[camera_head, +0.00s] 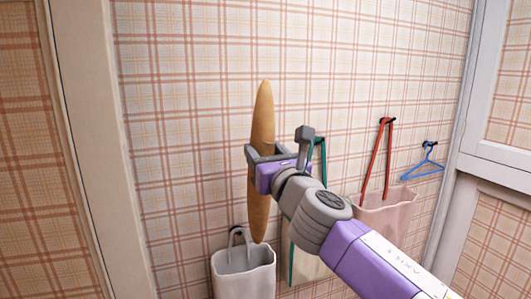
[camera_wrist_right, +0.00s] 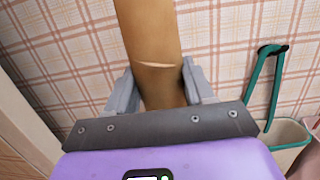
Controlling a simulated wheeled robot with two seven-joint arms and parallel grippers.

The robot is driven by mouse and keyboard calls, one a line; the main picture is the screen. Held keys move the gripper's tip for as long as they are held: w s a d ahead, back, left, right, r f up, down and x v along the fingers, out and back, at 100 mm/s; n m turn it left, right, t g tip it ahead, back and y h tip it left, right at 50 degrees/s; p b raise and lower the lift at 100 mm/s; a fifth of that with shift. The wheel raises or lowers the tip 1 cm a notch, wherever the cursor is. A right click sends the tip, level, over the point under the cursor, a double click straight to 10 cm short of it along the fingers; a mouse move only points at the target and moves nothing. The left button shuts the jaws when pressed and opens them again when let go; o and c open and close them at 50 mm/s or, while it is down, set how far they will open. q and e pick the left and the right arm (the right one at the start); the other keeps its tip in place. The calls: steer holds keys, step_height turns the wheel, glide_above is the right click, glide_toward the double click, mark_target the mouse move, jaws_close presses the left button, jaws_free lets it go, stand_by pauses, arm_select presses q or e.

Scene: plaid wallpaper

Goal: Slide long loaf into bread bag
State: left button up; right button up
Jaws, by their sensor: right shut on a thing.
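The long brown loaf (camera_head: 262,108) is upright in the head view, with its lower tip just above the open mouth of a white bag (camera_head: 243,281). My right gripper (camera_head: 262,153) is shut on the loaf around its middle. In the right wrist view the loaf (camera_wrist_right: 150,50) stands between the two grey fingers (camera_wrist_right: 158,90). The white bag hangs by its handle from a dark hook on the wall. Whether the loaf's tip is over the opening or in front of it is hard to tell. My left gripper is not in view.
A cream bag with green straps (camera_head: 304,262) hangs partly behind my right arm. A pink bag with red straps (camera_head: 386,212) and a blue hanger (camera_head: 423,168) hang farther right. A pale door frame (camera_head: 92,120) stands at the left. The wall above is clear.

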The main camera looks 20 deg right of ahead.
steer(key=b, duration=1.4)
glide_above(259, 239)
steer(key=s, duration=0.2)
steer(key=shift+f, duration=7.3)
steer(key=shift+w+f+b, duration=0.3)
steer(key=shift+f+b, duration=1.2)
steer(key=shift+f, duration=0.05)
steer(key=shift+w+f+b, duration=0.3)
steer(key=shift+f+b, duration=1.2)
steer(key=shift+f, duration=0.1)
steer(key=shift+w+f+b, duration=0.3)
steer(key=shift+f+b, duration=1.2)
steer(key=shift+f, duration=0.05)
steer(key=o, duration=1.4)
steer(key=shift+c, duration=0.2)
steer(key=s+f, duration=0.1)
steer(key=s, duration=0.6)
steer(key=shift+s+d+f+b, duration=0.15)
steer(key=shift+s+b, duration=0.1)
steer(key=shift+b, duration=0.2)
